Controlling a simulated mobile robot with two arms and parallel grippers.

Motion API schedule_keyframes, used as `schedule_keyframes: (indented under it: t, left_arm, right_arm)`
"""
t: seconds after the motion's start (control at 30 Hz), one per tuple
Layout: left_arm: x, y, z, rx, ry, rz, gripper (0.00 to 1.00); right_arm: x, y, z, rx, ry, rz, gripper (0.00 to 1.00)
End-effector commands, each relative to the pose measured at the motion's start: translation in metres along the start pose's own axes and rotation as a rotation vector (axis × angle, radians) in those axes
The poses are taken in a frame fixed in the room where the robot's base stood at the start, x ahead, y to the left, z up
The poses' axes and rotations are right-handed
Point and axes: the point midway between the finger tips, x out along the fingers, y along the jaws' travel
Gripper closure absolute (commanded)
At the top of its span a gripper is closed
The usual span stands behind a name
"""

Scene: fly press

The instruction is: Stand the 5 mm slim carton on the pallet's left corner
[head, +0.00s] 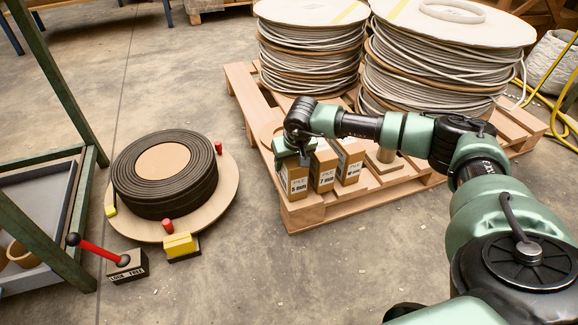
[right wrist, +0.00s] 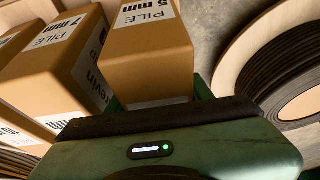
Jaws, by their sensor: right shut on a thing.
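The 5 mm slim carton (head: 296,182) is brown with a white label and is upright at the front left end of the pallet (head: 310,214). My right gripper (head: 292,158) is shut on the upper part of this carton. The same carton (right wrist: 150,50) fills the middle of the right wrist view, between the fingers. I cannot tell whether its base touches the pallet boards. The 7 mm carton (head: 324,170) stands close on its right, and it also shows in the right wrist view (right wrist: 75,70). My left gripper is not in view.
A third carton (head: 349,162) stands right of the 7 mm one. Large cable reels (head: 312,58) stand behind on the pallet. A dark coil on a round board (head: 228,195), a red-handled lever (head: 100,250) and a green-framed rack (head: 75,220) are left.

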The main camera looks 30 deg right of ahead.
Motion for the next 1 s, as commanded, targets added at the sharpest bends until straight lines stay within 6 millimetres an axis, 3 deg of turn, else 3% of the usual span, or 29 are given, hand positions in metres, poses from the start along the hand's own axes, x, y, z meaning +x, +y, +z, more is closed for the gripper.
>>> schedule_keyframes:
  t: [0.3,0.33,0.37,0.73,0.87,1.0]
  left_arm:
    - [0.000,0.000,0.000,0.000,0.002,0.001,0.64]
    - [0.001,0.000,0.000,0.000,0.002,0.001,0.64]
    - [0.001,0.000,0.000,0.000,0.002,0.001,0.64]
    - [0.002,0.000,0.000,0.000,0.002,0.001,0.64]
    - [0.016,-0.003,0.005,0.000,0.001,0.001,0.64]
    - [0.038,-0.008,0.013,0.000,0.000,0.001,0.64]
  right_arm:
    - [0.001,0.000,0.000,0.000,0.002,-0.001,1.00]
    - [0.002,0.000,0.001,0.000,0.000,0.000,0.44]
    - [0.001,0.000,0.000,0.000,0.000,0.000,0.40]
    - [-0.003,0.000,-0.002,0.000,0.001,0.000,0.40]
    - [-0.021,0.000,-0.003,-0.001,0.001,0.000,0.40]
    - [-0.051,0.000,-0.005,-0.001,0.002,-0.001,0.40]
